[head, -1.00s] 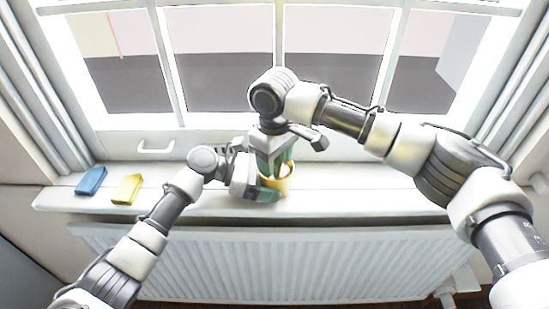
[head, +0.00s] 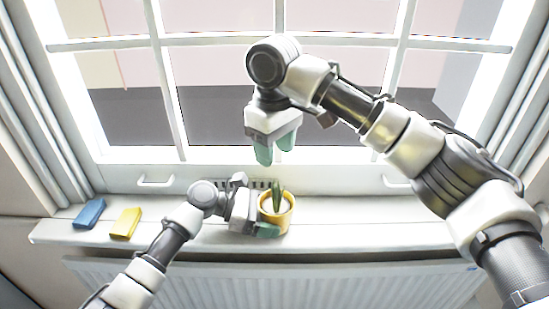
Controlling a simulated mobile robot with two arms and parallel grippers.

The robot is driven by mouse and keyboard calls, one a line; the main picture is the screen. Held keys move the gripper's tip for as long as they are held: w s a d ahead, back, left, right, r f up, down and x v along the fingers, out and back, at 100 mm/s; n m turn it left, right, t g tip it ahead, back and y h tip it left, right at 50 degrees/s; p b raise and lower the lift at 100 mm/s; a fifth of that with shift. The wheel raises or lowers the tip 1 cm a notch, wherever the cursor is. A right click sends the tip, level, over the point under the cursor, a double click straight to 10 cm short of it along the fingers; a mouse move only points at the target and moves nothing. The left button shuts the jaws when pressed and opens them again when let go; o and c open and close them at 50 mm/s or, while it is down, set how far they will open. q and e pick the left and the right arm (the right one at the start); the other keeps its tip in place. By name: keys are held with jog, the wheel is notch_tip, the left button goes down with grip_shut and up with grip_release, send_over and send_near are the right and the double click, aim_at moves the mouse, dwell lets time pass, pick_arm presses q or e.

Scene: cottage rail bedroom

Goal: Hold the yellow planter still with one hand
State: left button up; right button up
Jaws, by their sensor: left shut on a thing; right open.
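The yellow planter (head: 284,222) stands upright on the white windowsill, near the middle. A green plant (head: 277,200) rises from the pale fill inside it. My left gripper (head: 264,222) is at the planter's left side, shut on it, with a green finger across its front. The far finger is hidden. My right gripper (head: 276,150) hangs above the planter, pointing down. Its green fingers are apart and empty, clear of the plant.
A blue block (head: 89,214) and a yellow block (head: 126,223) lie on the windowsill (head: 370,232) at the left. The sill right of the planter is clear. The window (head: 225,115) stands behind, and a white radiator (head: 300,284) is below.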

pick_arm(q)
jog(key=o, duration=0.6)
